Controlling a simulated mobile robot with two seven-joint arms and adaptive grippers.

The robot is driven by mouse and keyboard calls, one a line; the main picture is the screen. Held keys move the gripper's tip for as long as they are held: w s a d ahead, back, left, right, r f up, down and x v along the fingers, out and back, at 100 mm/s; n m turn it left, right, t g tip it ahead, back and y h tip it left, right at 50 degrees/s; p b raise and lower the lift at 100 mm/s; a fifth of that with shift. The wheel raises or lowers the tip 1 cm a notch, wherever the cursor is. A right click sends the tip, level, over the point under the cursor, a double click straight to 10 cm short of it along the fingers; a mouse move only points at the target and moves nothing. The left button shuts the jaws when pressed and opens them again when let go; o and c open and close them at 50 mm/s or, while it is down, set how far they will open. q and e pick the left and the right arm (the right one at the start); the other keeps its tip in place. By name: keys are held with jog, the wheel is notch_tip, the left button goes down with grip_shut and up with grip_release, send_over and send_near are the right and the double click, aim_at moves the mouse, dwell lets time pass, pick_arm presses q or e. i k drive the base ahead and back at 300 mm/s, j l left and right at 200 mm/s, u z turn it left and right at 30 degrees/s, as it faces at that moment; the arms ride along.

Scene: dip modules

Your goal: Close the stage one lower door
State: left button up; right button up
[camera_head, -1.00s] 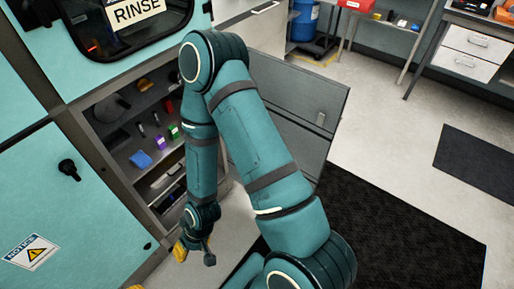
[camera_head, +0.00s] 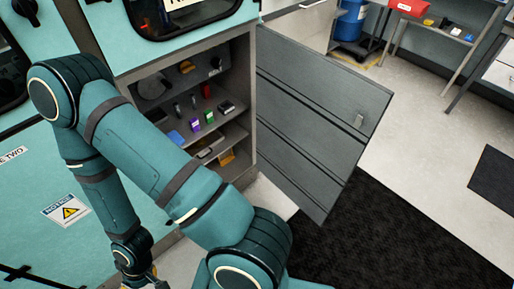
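The stage one lower door (camera_head: 315,110) stands wide open. Its grey inner face swings out to the right of the cabinet over the floor, with a small latch near its outer edge. The open cabinet (camera_head: 247,90) beneath the dark window shows shelves of small items. My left arm crosses the lower left and hides part of the cabinet's left side. My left gripper (camera_head: 140,278) is at the bottom edge, mostly cut off, well left of the door and apart from it. My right gripper is not in view.
A closed teal door with a notice label (camera_head: 66,210) is at left. A black mat (camera_head: 390,240) lies on the floor beside the open door. A blue drum (camera_head: 352,22) and a bench with a red bin (camera_head: 408,7) stand at the back. Pale floor between is clear.

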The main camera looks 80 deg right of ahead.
aim_at(309, 104)
jog(key=k+l+u, duration=0.1)
jog(key=u, duration=0.3)
jog(key=k+u, duration=0.1)
jog(key=u, duration=0.25)
jog(key=k+l+u, duration=0.1)
jog(key=u, duration=0.3)
jog(key=k, duration=1.9)
jog(key=k+l+z, duration=0.15)
jog(key=k+z, duration=0.2)
jog(key=k, duration=0.45)
jog(key=z, duration=1.45)
